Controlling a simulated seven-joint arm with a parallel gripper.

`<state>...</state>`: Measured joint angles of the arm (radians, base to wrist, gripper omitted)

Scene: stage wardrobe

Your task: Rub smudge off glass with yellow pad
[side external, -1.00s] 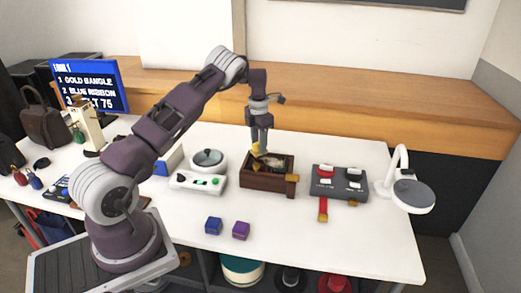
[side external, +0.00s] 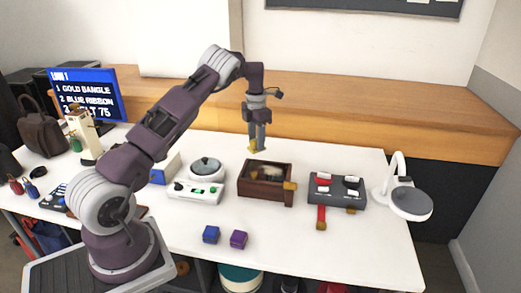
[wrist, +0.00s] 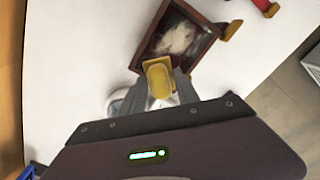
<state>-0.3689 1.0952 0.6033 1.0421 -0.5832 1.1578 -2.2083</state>
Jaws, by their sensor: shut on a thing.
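My gripper (side external: 257,146) is shut on the yellow pad (side external: 256,151) and holds it above the back left part of a dark wooden box (side external: 262,194). The pad (wrist: 157,73) also shows between my fingers in the wrist view, beside the box rim. The box's glass top (side external: 266,173) faces up. A whitish, cloudy smudge (wrist: 178,38) shows on or under the glass in the wrist view; I cannot tell which. The pad is apart from the glass.
A white device with a round dish (side external: 204,169) stands left of the box. A grey panel with red and white pieces (side external: 337,190) stands right, with a white lamp (side external: 410,203) beyond.

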